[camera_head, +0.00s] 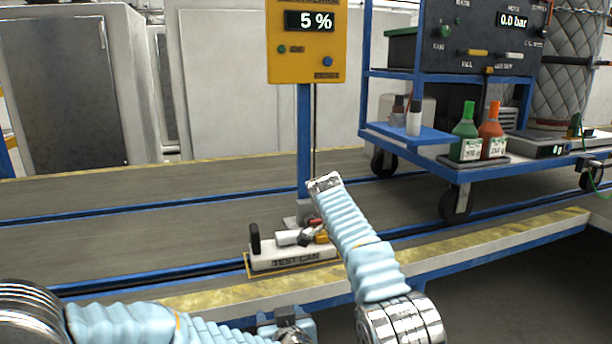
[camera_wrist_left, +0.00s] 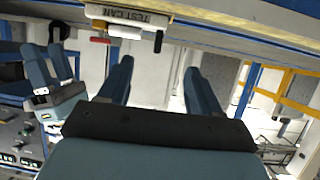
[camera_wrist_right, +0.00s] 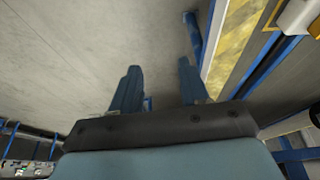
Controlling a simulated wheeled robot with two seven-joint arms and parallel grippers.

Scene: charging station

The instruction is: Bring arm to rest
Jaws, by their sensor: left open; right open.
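In the left wrist view, my left gripper (camera_wrist_left: 157,70) is open, with nothing between its two dark blue fingers. My right gripper (camera_wrist_left: 45,75) shows at the left of that view. In the right wrist view, my right gripper (camera_wrist_right: 159,72) is open and empty, with grey floor beyond its fingers. In the head view, my left arm (camera_head: 125,325) lies low along the bottom edge. My right arm (camera_head: 355,245) reaches up and left from the lower right. I cannot make out either gripper's fingers in the head view.
A white "TEST CAN" unit (camera_head: 290,258) stands on the station's near edge, close to my right arm. A yellow display (camera_head: 307,62) reading 5 % stands on a blue post behind it. A blue cart (camera_head: 480,175) with green and orange bottles stands at the right.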

